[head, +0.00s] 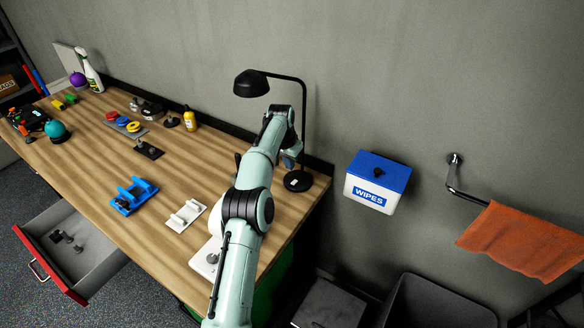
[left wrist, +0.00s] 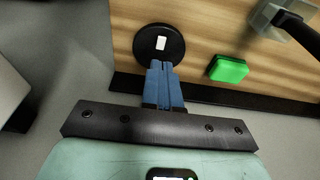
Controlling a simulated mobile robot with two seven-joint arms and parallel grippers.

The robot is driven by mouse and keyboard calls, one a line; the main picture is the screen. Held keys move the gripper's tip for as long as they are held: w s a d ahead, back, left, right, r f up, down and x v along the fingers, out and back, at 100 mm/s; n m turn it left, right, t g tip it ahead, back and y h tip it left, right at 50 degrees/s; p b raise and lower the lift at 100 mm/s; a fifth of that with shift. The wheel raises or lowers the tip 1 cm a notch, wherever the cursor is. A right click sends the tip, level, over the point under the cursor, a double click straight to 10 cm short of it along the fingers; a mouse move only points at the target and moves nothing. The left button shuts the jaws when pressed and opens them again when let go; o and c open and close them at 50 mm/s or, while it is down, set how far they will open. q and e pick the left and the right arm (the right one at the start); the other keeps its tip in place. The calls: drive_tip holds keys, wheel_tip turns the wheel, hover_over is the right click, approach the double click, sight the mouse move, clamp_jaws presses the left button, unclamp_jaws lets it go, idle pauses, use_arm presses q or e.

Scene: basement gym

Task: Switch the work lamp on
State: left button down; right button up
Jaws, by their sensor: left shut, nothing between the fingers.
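The black work lamp (head: 250,83) stands at the right end of the wooden bench, against the wall, its shade hanging from a bent pole. No glow or pool of light shows beneath the shade. Its round black base (head: 299,182) is on the bench top; in the left wrist view the base (left wrist: 149,54) bears a small white switch (left wrist: 162,43). My left gripper (head: 290,161) is shut and empty, beside the base; in the left wrist view its blue fingertips (left wrist: 160,65) overlap the base's edge, just short of the switch. Contact cannot be told. My right gripper is out of view.
A green block (left wrist: 228,69) lies near the lamp base in the left wrist view. A wipes box (head: 376,181) and a rail with an orange towel (head: 522,240) are on the wall. A drawer (head: 72,250) stands open. White and blue holders occupy the bench middle.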

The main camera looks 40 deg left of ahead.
sight(294, 183)
use_arm(q)
drive_tip(key=x, duration=0.9)
drive_tip(key=shift+w+a+f, duration=0.15)
drive_tip(key=shift+w+f, duration=0.15)
drive_tip(key=shift+f, duration=0.05)
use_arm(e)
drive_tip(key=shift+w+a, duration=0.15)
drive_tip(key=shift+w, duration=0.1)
